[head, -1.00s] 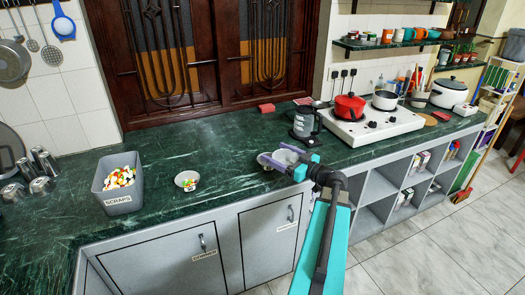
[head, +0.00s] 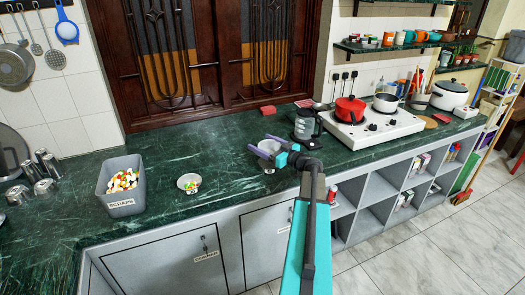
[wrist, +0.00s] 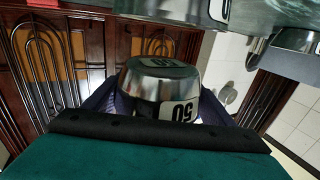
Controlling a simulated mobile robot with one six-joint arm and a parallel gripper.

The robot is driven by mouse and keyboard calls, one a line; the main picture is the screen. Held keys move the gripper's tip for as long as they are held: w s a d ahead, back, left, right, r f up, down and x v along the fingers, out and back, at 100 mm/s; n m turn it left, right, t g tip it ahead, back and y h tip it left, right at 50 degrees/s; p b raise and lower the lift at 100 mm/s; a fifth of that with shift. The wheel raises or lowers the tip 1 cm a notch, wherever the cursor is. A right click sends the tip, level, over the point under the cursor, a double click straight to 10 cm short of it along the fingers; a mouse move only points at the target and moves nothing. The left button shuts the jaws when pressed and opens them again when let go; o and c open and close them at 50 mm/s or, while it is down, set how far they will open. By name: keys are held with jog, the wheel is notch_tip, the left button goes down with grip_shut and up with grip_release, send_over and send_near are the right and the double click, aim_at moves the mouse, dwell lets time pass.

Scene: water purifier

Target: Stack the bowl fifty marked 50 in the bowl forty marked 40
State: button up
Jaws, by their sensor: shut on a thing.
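My gripper (head: 265,147) is shut on a metal bowl marked 50 (wrist: 160,85), with a finger on either side of it in the wrist view. In the head view, the held bowl (head: 269,146) is small and partly hidden by the fingers, over the front part of the counter. A small bowl (head: 188,188) with coloured bits in it stands on the counter to the left of my gripper. It has a pale label that is too small to read, so I cannot tell whether it is the bowl marked 40.
A grey bin marked SCRAPS (head: 122,208) stands farther left, holding coloured bits. A kettle-like appliance (head: 306,125) stands close behind my gripper on the right. A stove (head: 375,128) with pots is beyond it. The green counter (head: 215,150) is clear behind the small bowl.

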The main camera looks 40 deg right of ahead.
jog(key=shift+w+f, duration=0.1)
dwell(0.3)
jog(key=shift+f+p, duration=0.4)
jog(key=shift+f, duration=1.25)
jog(key=shift+f, duration=0.6)
jog(key=o, duration=1.1)
jog(key=shift+c, duration=0.2)
jog(key=shift+r, duration=0.15)
jog(key=shift+r, duration=0.55)
jog(key=s, duration=0.3)
jog(key=s+b, duration=0.1)
jog(key=s, duration=0.3)
jog(key=s+b, duration=0.1)
jog(key=s, duration=0.3)
jog(key=shift+d+f, duration=0.15)
jog(key=shift+d, duration=0.2)
jog(key=shift+s, duration=0.55)
